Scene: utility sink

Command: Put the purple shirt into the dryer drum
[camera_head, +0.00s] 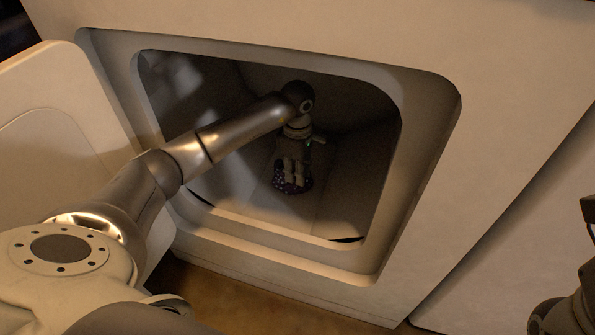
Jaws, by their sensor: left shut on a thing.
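The dryer drum (338,205) is a dark, open cavity behind a rounded square opening in the pale dryer front. My left arm reaches in from the left through this opening. My left gripper (290,178) points down inside the drum and is shut on the purple shirt (293,187). The shirt shows as a small, dark purple, speckled bundle at the fingertips, low in the drum. I cannot tell whether it touches the drum floor. My right gripper is not in view; only part of my right arm shows at the right edge.
The dryer's pale door (60,125) stands open on the left. The raised rim (425,165) of the opening surrounds my left arm. Another pale cabinet front (510,240) is at the right. Brown floor shows below the dryer.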

